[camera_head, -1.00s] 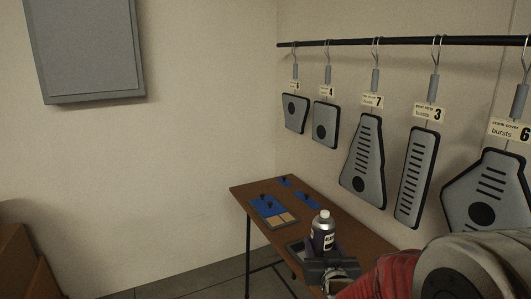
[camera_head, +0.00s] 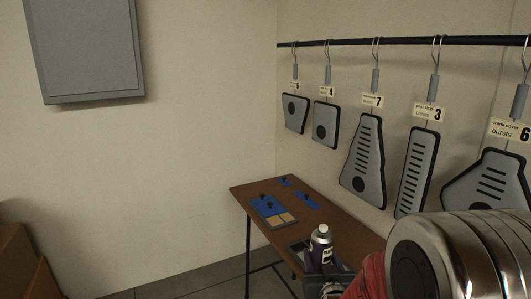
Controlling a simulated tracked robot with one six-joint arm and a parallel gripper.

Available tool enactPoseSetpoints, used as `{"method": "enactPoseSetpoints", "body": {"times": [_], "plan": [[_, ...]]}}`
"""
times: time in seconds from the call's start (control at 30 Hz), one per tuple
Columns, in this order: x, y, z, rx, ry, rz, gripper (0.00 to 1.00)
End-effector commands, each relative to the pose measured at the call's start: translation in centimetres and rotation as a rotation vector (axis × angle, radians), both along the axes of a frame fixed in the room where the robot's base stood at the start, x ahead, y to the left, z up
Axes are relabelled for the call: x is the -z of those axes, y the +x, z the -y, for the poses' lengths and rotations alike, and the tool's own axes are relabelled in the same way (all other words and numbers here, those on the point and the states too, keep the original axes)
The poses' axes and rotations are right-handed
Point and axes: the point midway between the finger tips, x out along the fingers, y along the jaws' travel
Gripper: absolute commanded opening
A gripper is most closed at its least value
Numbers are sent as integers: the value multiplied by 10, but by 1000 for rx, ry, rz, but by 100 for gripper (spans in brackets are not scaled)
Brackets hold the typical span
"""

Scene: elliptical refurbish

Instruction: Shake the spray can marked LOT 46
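A spray can (camera_head: 321,244) with a white cap and a dark, lettered body stands upright over the near part of the brown table (camera_head: 262,190). Its lot number cannot be read. My gripper (camera_head: 325,278) is at the can's lower body, with its dark jaws in front of and around it, and appears shut on it. The can's base is hidden behind the gripper, so I cannot tell whether it touches the table. My arm fills the lower right corner.
Grey panels with number tags hang from a black rail (camera_head: 400,41) along the right wall. Blue pads (camera_head: 263,205) with small black knobs lie on the table's far part. A grey box (camera_head: 85,50) is on the left wall. Brown boxes (camera_head: 22,250) stand at lower left.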

Motion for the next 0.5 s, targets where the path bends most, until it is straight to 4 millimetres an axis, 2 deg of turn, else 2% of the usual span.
{"method": "enactPoseSetpoints", "body": {"times": [0.03,0.3,0.43,0.5], "plan": [[-10,1,0,0,0,7,5],[-45,1,0,0,0,7,5],[-44,0,0,0,0,1,5],[-37,0,0,0,0,-2,5]]}}
